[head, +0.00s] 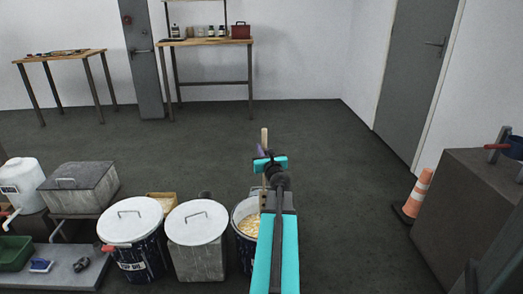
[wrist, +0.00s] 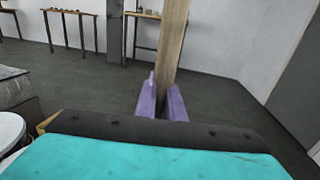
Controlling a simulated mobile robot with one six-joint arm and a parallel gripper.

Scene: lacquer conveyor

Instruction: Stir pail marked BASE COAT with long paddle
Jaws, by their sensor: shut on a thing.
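My gripper (head: 263,155) is shut on a wooden paddle, with its purple fingers (wrist: 162,98) on either side of the shaft in the wrist view. The paddle (head: 265,137) stands roughly upright; its upper part shows in the wrist view (wrist: 172,40). An open dark blue pail (head: 243,246) with pale, lumpy-looking contents stands just left of my teal arm in the head view. My arm hides part of this pail, and no label on it is readable. The paddle's lower end is hidden, so I cannot tell whether it is in the pail.
Left of the open pail stand a grey bin (head: 198,261) with a white lid and a lidded blue pail (head: 143,262) with white lettering. A traffic cone (head: 418,190) stands right, beside a grey block (head: 462,215). The floor (head: 330,150) beyond is clear.

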